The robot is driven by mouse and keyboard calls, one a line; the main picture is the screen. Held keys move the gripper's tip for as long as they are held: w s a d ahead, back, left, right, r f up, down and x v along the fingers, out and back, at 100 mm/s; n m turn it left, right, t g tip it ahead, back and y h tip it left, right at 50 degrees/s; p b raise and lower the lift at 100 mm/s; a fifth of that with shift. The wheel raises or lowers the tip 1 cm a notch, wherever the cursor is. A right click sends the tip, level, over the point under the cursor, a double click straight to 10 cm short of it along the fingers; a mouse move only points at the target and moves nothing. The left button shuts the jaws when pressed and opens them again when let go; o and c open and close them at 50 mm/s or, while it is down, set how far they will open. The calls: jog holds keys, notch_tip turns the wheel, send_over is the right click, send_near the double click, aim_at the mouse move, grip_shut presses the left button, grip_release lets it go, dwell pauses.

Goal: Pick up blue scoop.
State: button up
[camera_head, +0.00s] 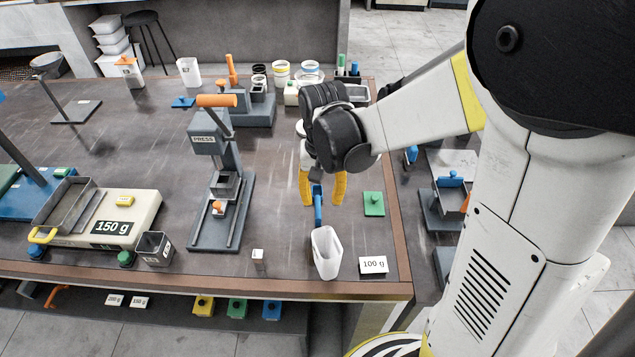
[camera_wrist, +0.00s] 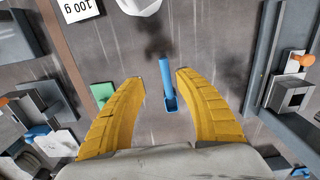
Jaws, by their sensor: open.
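The blue scoop (camera_head: 318,207) lies on the dark table near its right end, behind a white open container (camera_head: 326,254). In the wrist view the scoop (camera_wrist: 167,86) shows a long straight handle and a small square bowl at the end nearer my gripper. My gripper (camera_head: 323,189) has yellow fingers and points down over the scoop's bowl end. In the wrist view my gripper (camera_wrist: 162,74) is open and empty, with the scoop between its two fingers and a gap on each side. I cannot tell the exact height of the fingertips above the table.
A green lidded plate (camera_head: 374,204) lies close to the right of my gripper. A "100 g" card (camera_head: 373,265) stands near the front right edge. A grey press (camera_head: 220,185) stands to the left. The table between the press and the scoop is mostly clear.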

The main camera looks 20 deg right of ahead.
aim_at(318, 213)
jog(key=f+b, duration=0.1)
jog(key=f, duration=0.1)
jog(key=f+b, duration=0.1)
jog(key=f, duration=0.2)
jog(key=a+f+b, duration=0.1)
jog(key=f, duration=0.2)
jog(key=shift+w+f, duration=0.15)
jog(key=shift+f, duration=0.1)
jog(key=shift+r, duration=0.1)
jog(key=shift+c, duration=0.5)
grip_shut()
